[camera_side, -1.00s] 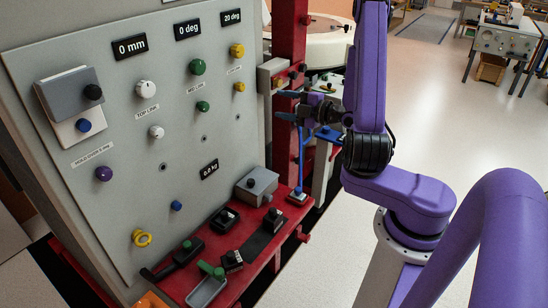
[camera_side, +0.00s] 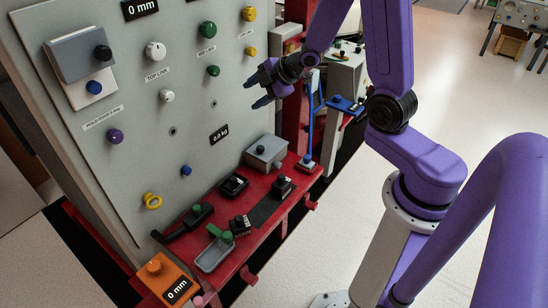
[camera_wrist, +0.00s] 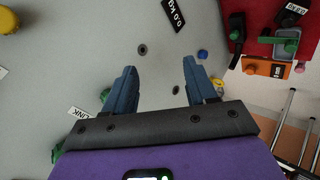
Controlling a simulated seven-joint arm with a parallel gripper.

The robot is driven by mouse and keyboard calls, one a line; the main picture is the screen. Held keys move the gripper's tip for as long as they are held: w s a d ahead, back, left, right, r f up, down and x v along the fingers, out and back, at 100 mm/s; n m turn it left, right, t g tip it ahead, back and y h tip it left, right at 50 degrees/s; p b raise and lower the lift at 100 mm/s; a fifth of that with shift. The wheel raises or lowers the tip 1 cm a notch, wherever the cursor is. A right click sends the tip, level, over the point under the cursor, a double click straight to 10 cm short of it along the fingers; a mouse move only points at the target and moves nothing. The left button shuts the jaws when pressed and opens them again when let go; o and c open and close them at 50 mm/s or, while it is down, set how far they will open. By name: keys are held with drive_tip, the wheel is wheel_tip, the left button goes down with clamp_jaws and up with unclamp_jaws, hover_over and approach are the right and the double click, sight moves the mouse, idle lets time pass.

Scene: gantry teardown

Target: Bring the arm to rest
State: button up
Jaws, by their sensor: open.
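My gripper (camera_side: 258,88) is open and empty, with its two blue fingers apart. In the side view it hangs in front of the right part of the grey panel (camera_side: 130,160), above the red shelf. In the wrist view my gripper (camera_wrist: 160,82) shows both blue fingers spread, with only the panel face between them. My purple arm is bent, with the forearm reaching down and left to the wrist. Whether the fingertips touch the panel cannot be told, but nothing is between them.
The panel carries a white knob (camera_side: 155,51), green knobs (camera_side: 208,29) and a yellow ring (camera_side: 152,201). The red shelf (camera_side: 262,237) holds a grey box (camera_side: 266,152), a grey tray (camera_side: 215,254) and an orange block (camera_side: 166,281). Open floor (camera_side: 440,90) lies to the right.

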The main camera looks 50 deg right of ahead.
drive_tip(key=s+a+r+m+g, duration=0.2)
drive_tip(key=s+a+g, duration=0.3)
drive_tip(key=s+a, duration=0.65)
drive_tip(key=s+r+g+h, duration=0.1)
drive_tip(key=s+g, duration=0.1)
drive_tip(key=s, duration=0.8)
drive_tip(key=s+r+g, duration=0.2)
drive_tip(key=s, duration=0.8)
drive_tip(key=shift+d+h, duration=0.4)
drive_tip(key=shift+d, duration=0.05)
